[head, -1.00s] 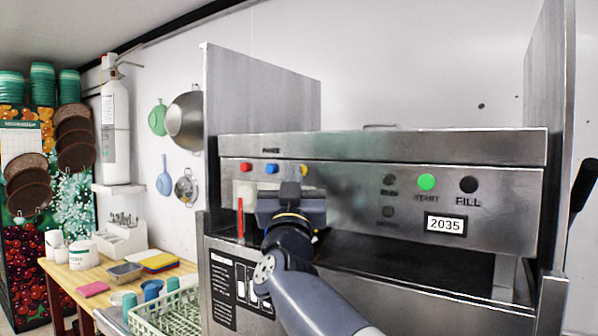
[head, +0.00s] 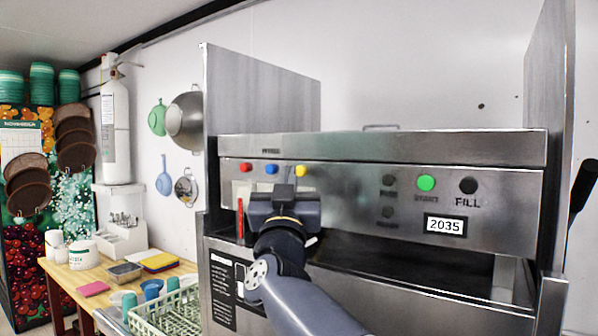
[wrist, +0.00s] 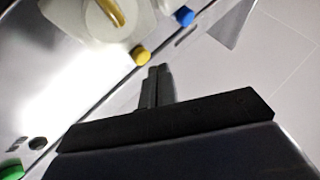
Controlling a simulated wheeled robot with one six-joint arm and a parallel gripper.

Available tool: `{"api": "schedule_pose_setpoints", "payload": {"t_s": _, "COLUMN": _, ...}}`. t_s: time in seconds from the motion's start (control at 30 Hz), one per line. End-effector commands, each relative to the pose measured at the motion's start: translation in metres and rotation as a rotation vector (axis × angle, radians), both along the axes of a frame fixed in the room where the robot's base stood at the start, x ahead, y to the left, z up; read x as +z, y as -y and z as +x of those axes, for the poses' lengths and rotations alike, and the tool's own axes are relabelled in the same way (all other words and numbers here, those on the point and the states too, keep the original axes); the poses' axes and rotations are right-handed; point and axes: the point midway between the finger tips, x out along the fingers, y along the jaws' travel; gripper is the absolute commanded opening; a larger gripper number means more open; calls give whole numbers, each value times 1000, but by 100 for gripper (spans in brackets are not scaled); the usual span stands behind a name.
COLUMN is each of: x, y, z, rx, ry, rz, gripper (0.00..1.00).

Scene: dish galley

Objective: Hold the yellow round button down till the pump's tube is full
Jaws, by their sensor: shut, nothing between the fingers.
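The yellow round button (head: 301,170) is at the right end of a row of three on the steel machine's front panel. It also shows in the wrist view (wrist: 141,55), just left of my fingertips. My gripper (head: 291,181) is shut and empty, just below and left of the button in the head view. In the wrist view its fingertips (wrist: 158,70) look apart from the button. A pale fitting (head: 241,188) with a red upright strip (head: 240,216) is left of my gripper, partly hidden. In the wrist view a pale housing (wrist: 85,22) carries an amber strip. I cannot tell the tube's level.
A blue button (head: 271,169) and a red button (head: 245,167) are left of the yellow one. A lit green button (head: 426,183) and a black button (head: 468,185) are further right. Steel side walls (head: 262,95) flank the panel. A green rack (head: 175,316) stands lower left.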

Motion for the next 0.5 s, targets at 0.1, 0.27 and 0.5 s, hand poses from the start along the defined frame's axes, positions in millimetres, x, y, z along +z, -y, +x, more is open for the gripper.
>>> {"api": "schedule_pose_setpoints", "payload": {"t_s": 0.1, "x": 0, "y": 0, "z": 0, "rx": 0, "ry": 0, "rz": 0, "gripper": 0}}
{"api": "schedule_pose_setpoints", "payload": {"t_s": 0.27, "x": 1, "y": -3, "z": -3, "rx": 1, "ry": 1, "rz": 0, "gripper": 0}}
{"api": "schedule_pose_setpoints", "payload": {"t_s": 0.5, "x": 1, "y": -17, "z": -22, "rx": 4, "ry": 0, "rz": 0, "gripper": 0}}
